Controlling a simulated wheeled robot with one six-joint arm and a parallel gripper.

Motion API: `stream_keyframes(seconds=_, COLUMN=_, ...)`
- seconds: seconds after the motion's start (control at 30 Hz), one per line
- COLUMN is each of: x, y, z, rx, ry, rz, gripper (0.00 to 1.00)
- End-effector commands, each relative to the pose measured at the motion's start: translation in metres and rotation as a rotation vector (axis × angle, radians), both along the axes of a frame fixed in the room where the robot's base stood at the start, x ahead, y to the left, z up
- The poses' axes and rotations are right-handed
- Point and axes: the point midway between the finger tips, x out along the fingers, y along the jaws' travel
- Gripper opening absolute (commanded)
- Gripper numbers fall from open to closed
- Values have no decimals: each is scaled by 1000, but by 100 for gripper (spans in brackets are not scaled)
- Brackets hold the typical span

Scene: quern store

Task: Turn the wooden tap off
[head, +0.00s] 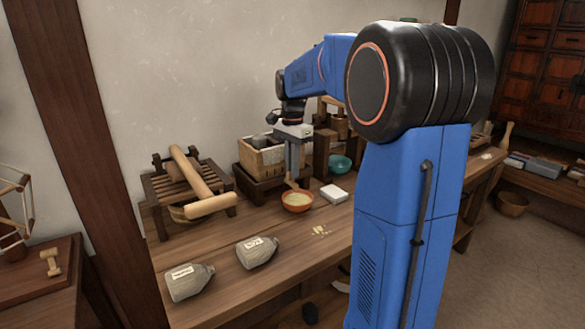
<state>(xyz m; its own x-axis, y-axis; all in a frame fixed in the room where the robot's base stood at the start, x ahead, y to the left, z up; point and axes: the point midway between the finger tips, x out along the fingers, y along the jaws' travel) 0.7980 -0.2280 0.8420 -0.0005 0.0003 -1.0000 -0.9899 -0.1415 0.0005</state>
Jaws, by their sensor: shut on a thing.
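My gripper (292,172) points down in front of a light wooden box (262,159) on a dark stand. Its fingers are shut on a small tan wooden piece (291,184) at their tips, which appears to be the wooden tap. The fingers and the distance hide most of the tap, so I cannot tell how its handle is turned. An orange bowl (297,207) with pale contents sits on the bench just below it.
A white block (334,194) lies right of the bowl, with pale crumbs (321,230) in front. Two labelled grey bottles (257,252) (190,282) lie at the front left. A slatted wooden rack (187,188) with rollers stands left. A teal bowl (340,164) is behind.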

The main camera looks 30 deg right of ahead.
Motion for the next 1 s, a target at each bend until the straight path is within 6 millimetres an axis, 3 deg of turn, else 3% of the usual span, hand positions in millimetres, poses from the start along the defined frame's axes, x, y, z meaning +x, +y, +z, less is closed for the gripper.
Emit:
stream_keyframes(seconds=0.3, x=0, y=0, z=1, rx=-1, ry=-2, rz=-106, gripper=0)
stream_keyframes(seconds=0.8, x=1, y=0, z=1, rx=-1, ry=-2, rz=-124, gripper=0)
stream_keyframes(seconds=0.9, x=0, y=0, z=1, rx=-1, ry=-2, rz=-124, gripper=28)
stream_keyframes(seconds=1.0, x=0, y=0, z=1, rx=-1, ry=-2, rz=-124, gripper=28)
